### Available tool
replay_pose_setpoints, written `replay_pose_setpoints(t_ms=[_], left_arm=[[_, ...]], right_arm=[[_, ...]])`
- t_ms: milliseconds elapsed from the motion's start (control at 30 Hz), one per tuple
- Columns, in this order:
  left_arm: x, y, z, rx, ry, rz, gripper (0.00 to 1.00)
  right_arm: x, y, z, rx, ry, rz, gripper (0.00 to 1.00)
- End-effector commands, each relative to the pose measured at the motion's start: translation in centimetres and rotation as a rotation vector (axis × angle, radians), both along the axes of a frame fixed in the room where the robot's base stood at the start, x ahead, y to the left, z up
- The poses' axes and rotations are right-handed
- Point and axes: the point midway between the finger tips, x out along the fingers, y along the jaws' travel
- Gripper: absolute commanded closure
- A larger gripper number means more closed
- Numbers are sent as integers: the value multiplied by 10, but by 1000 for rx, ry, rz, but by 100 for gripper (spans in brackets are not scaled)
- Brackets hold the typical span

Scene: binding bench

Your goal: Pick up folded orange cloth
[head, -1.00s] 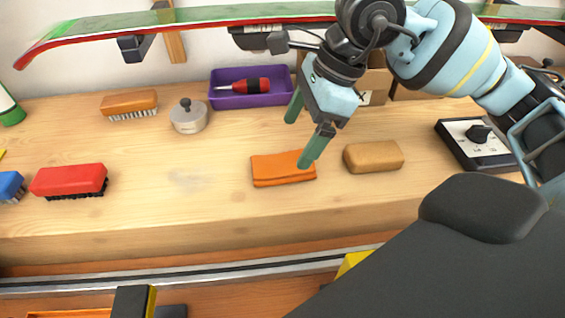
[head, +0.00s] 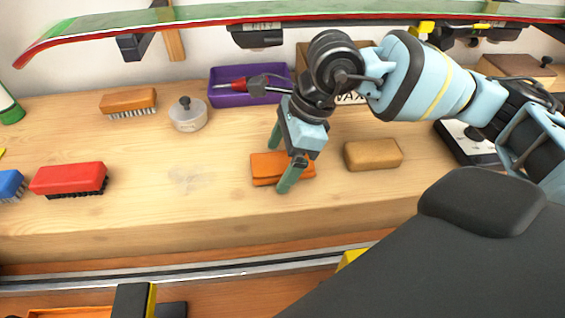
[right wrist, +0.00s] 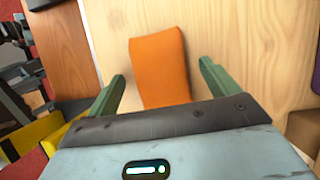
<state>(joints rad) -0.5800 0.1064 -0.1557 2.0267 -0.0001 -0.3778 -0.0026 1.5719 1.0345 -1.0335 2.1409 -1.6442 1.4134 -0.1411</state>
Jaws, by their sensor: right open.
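The folded orange cloth (head: 264,171) lies flat on the wooden bench, left of a tan block. My right gripper (head: 279,162) is over it, pointing down, with its green fingers spread to the far and near sides of the cloth. The gripper hides part of the cloth in the head view. In the right wrist view the cloth (right wrist: 160,68) lies between the two open fingers of the right gripper (right wrist: 162,85), with gaps on both sides. Nothing is held. My left gripper does not show.
The tan block (head: 373,154) sits just right of the cloth. A purple tray (head: 228,98), a round lidded pot (head: 188,116), a red brush (head: 68,178) and an orange brush (head: 128,101) stand around. A ski (head: 200,17) hangs over the back. Bench left of the cloth is clear.

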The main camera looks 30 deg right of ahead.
Motion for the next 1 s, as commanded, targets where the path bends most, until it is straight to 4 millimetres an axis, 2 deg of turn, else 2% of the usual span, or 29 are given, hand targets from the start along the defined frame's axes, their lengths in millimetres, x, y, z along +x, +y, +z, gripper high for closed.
replay_pose_setpoints(t_ms=[867,900,1000], left_arm=[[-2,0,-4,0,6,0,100],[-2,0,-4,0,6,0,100],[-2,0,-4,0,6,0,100]], right_arm=[[0,0,-5,-1,1,0,13],[0,0,-5,-1,1,0,14],[0,0,-5,-1,1,0,27]])
